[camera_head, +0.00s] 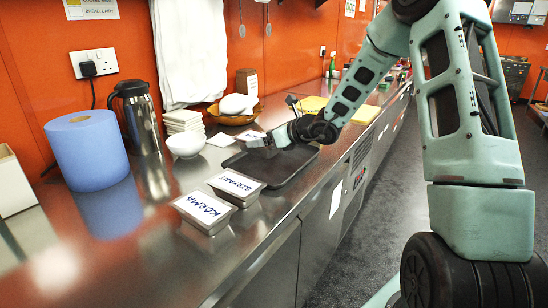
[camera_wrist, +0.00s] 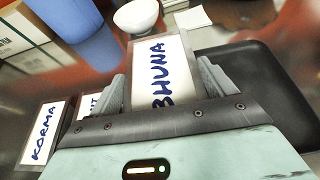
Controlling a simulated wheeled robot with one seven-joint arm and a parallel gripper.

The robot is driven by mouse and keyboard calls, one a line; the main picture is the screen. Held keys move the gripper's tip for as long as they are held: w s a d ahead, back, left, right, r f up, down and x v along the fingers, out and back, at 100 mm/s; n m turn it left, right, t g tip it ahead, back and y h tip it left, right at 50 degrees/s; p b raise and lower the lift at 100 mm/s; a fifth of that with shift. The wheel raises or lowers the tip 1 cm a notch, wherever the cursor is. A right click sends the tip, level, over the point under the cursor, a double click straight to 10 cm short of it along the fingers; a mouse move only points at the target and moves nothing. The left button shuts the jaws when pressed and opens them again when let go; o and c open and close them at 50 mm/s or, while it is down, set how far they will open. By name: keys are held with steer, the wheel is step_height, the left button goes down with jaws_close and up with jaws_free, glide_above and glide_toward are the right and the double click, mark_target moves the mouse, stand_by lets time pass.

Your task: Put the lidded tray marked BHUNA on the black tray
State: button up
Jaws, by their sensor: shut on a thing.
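The lidded tray marked BHUNA (camera_wrist: 160,72) is between my gripper's two fingers (camera_wrist: 163,88), its white label facing the wrist camera. In the head view my gripper (camera_head: 270,143) is shut on this tray (camera_head: 251,138), near the back of the black tray (camera_head: 262,176). The gripper and arm hide part of it, and I cannot tell its exact height. The black tray lies flat on the steel counter with its visible surface bare. In the wrist view the black tray (camera_wrist: 275,75) extends to the right of the held tray.
Lidded trays marked KORMA (camera_head: 204,209) and BIRYANI (camera_head: 236,186) stand at the black tray's near left. A white bowl (camera_head: 186,144), stacked dishes (camera_head: 183,121), a flask (camera_head: 139,117) and a blue roll (camera_head: 88,150) stand along the wall. The counter's front edge is at the right.

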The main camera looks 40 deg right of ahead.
mark_target(265, 156)
steer(key=shift+f, duration=3)
steer(key=shift+f, duration=0.1)
steer(key=shift+f+b, duration=0.15)
steer(key=shift+b, duration=0.2)
steer(key=o, duration=1.1)
